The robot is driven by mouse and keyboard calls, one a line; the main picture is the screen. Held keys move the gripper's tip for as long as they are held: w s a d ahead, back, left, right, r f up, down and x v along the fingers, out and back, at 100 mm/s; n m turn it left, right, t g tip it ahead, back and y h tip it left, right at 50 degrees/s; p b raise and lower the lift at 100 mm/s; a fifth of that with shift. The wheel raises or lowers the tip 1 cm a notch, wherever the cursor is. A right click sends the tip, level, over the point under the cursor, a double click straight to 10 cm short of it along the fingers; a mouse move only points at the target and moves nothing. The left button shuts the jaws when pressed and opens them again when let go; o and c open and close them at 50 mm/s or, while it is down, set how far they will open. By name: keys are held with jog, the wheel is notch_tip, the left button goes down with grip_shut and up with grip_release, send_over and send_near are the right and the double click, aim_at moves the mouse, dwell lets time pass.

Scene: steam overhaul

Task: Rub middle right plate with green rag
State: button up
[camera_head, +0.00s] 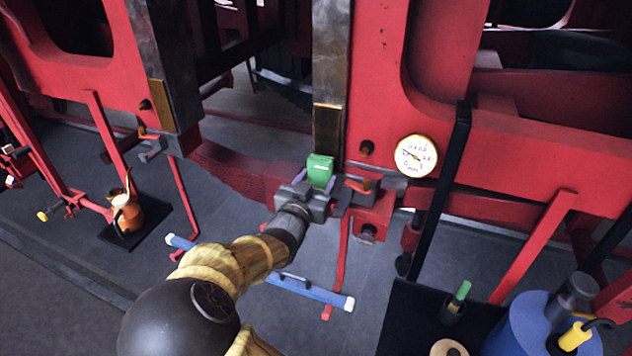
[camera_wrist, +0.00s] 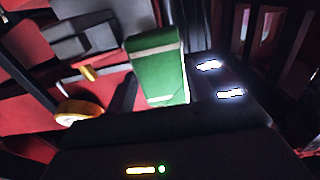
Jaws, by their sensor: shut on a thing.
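My gripper (camera_head: 312,190) is shut on the green rag (camera_head: 320,170), a folded block standing up from the jaws. The rag also shows large in the wrist view (camera_wrist: 158,68), with a pale band near its top. A brass-coloured plate (camera_head: 327,132) sits on the lower part of the right grey upright, just above and behind the rag. The rag overlaps the plate's lower end in the head view; I cannot tell whether they touch. A similar brass plate (camera_head: 160,106) is on the left upright.
A white-faced gauge (camera_head: 416,155) is right of the gripper on the red frame. A blue level (camera_head: 290,285) lies on the floor below. An orange oil can (camera_head: 127,212) stands at left. A dark-topped surface (camera_head: 405,315) holds a blue container (camera_head: 530,325) at lower right.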

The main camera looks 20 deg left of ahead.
aim_at(318, 164)
jog(key=shift+w+d, duration=0.1)
jog(key=shift+w, duration=0.85)
dwell(0.3)
jog(key=shift+s+r+p, duration=0.15)
jog(key=shift+r+p, duration=1.4)
jog(key=shift+r, duration=0.4)
notch_tip(318, 164, up, 4)
jog(key=p, duration=0.3)
jog(key=shift+f, duration=0.25)
jog(key=shift+r, duration=0.2)
jog(key=shift+w+r+p, duration=0.2)
jog(key=shift+r+p, duration=1.55)
jog(key=shift+r, duration=0.25)
jog(key=shift+r, duration=0.1)
